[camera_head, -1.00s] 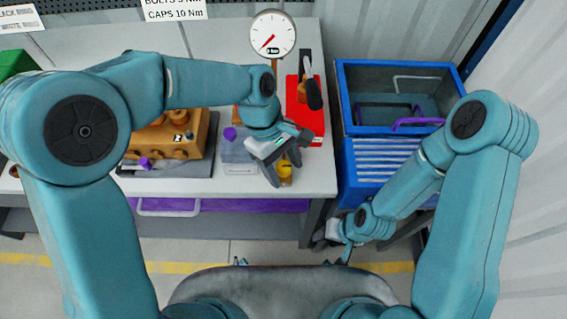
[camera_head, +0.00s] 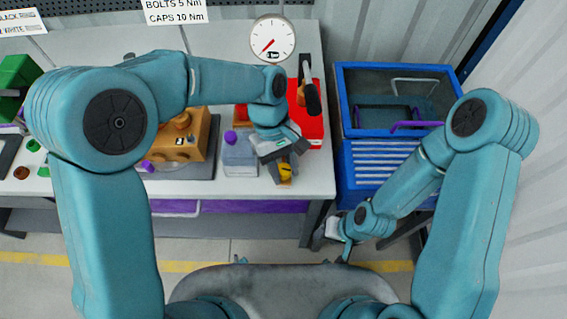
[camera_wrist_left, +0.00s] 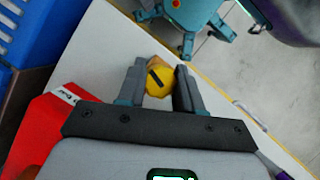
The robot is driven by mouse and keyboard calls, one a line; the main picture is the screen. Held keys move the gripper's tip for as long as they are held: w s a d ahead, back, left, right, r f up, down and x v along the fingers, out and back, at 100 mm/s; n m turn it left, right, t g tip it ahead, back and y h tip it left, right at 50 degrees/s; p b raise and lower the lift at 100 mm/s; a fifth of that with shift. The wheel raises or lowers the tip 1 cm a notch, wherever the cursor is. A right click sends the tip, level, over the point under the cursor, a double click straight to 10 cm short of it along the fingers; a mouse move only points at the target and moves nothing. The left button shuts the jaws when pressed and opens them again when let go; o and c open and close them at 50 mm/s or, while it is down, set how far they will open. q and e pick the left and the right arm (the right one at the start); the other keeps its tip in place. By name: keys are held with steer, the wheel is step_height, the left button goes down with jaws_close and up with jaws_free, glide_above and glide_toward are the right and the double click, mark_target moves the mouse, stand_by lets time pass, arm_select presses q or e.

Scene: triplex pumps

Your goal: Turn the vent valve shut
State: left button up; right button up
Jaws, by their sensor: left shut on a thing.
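The vent valve's yellow knob (camera_head: 286,172) stands at the front edge of the bench. The left wrist view shows the round knob (camera_wrist_left: 159,80) with a dark bar mark across its top. My left gripper (camera_head: 285,170) reaches down from above with its fingers on either side of the knob, shut on it. The knob's lower body is mostly hidden by the fingers. My right gripper (camera_head: 339,232) hangs off the bench to the right, low down. Its fingers are too small and dark to tell whether they are open.
A blue crate (camera_head: 345,105) stands right of the bench. The floor in front is clear.

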arm_select(q)
steer(key=shift+w+r+m+y+p, duration=0.15)
steer(key=shift+m+y+p, duration=0.55)
steer(key=shift+m, duration=1.2)
steer(key=o, duration=1)
steer(key=shift+b, duration=0.3)
